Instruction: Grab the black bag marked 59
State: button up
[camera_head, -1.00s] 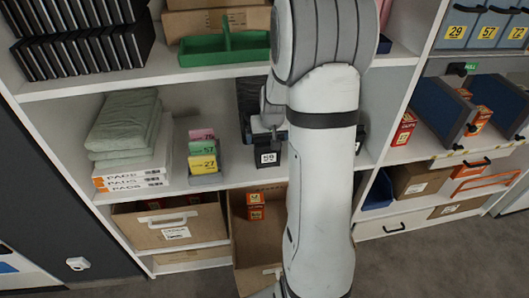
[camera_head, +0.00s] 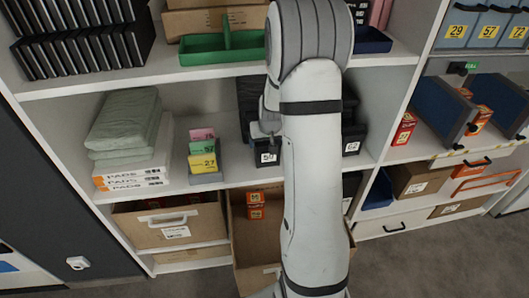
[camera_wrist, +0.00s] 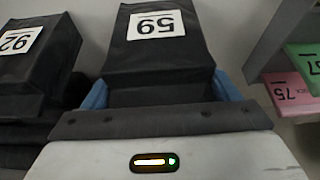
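The black bag marked 59 (camera_wrist: 158,57) stands ahead of my gripper in the wrist view, its white label upside down there. In the head view the black bag (camera_head: 267,158) stands on the middle shelf, partly hidden by my arm. My gripper (camera_wrist: 160,88) is open, with one blue finger at each side of the bag's near part. Whether the fingers touch the bag is not clear. The gripper's fingers are hidden in the head view.
Another labelled black bag (camera_wrist: 32,50) stands left in the wrist view; one (camera_head: 352,146) shows right of my arm in the head view. Coloured cards (camera_head: 202,152) and a green pad stack (camera_head: 125,125) are left on the shelf. A green tray (camera_head: 222,50) is above.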

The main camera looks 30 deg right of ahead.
jog(key=c, duration=0.4)
